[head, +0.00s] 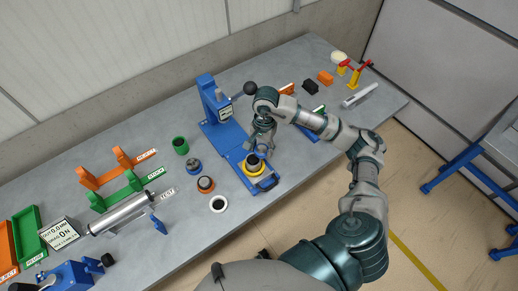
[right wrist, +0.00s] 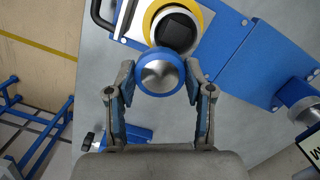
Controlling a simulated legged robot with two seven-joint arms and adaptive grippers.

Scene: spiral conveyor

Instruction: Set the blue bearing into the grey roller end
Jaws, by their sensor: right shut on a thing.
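My right gripper (head: 258,146) is over the blue press base plate (head: 233,152). In the right wrist view its two fingers (right wrist: 160,85) are shut on the blue bearing (right wrist: 160,72), a blue ring with a shiny silver middle. The grey roller end (right wrist: 173,30), with a dark opening, sits inside a yellow ring (right wrist: 207,22) on the plate. In that view the bearing overlaps the ring's near edge and lies to one side of the opening; I cannot tell the height between them. In the head view the gripper mostly hides the bearing. My left gripper is not in view.
The blue press (head: 212,105) with a black knob stands just left of my right gripper. A silver roller (head: 125,212) lies further left. The table's front edge is close.

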